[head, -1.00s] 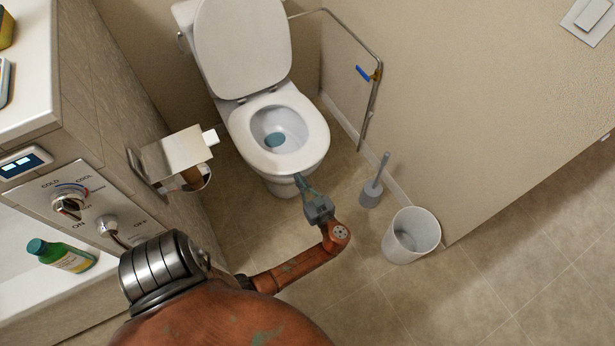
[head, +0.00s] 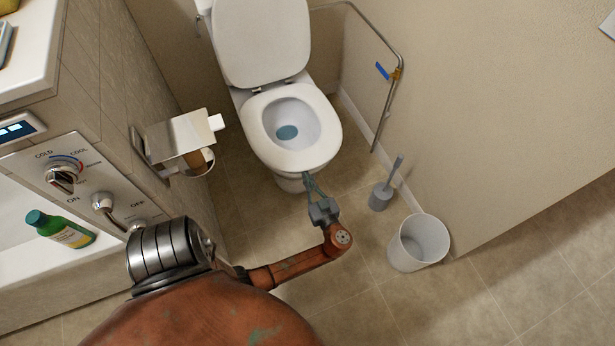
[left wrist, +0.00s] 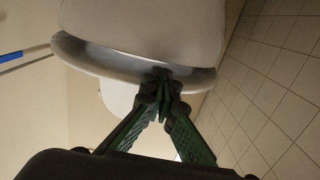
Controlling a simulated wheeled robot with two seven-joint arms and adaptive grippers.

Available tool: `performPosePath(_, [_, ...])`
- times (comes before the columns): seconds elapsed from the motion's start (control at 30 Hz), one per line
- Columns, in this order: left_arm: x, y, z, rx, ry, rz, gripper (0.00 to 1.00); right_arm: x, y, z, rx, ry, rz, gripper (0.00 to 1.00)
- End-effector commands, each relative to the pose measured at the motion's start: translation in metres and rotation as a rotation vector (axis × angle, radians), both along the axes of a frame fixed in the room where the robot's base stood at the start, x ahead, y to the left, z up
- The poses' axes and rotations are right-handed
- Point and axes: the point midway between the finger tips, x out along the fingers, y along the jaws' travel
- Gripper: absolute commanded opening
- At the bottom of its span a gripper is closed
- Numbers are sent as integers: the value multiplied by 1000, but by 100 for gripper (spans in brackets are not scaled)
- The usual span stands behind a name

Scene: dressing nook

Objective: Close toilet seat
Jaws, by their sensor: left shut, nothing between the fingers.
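The white toilet stands against the back wall in the head view. Its lid (head: 262,42) is raised and leans back. The seat ring (head: 322,118) lies down on the bowl, leaving the bowl open with water showing. My left gripper (head: 307,176) is shut and empty at the front edge of the seat, pointing toward the toilet. In the left wrist view its closed fingertips (left wrist: 162,82) overlap the rim, seen from low down (left wrist: 110,62). I cannot tell whether they touch it. My right gripper is out of view.
A paper holder (head: 183,135) is on the left wall. A grab rail (head: 388,98), toilet brush (head: 385,188) and white bin (head: 418,243) are on the right. A tub edge with a green bottle (head: 60,229) is at left. Tile floor in front is clear.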

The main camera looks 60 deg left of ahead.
Motion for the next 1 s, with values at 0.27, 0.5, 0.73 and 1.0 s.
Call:
performPosePath(0.27, [-1, -1, 4, 8, -4, 6, 0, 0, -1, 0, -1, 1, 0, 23])
performPosePath(0.5, [-3, -51, 4, 2, -1, -1, 0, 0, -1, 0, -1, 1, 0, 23])
performPosePath(0.73, [-7, -96, 6, 1, -1, -1, 0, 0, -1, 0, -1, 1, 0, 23])
performPosePath(1.0, [-10, -119, 6, 2, 0, 1, 0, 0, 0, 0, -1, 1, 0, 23])
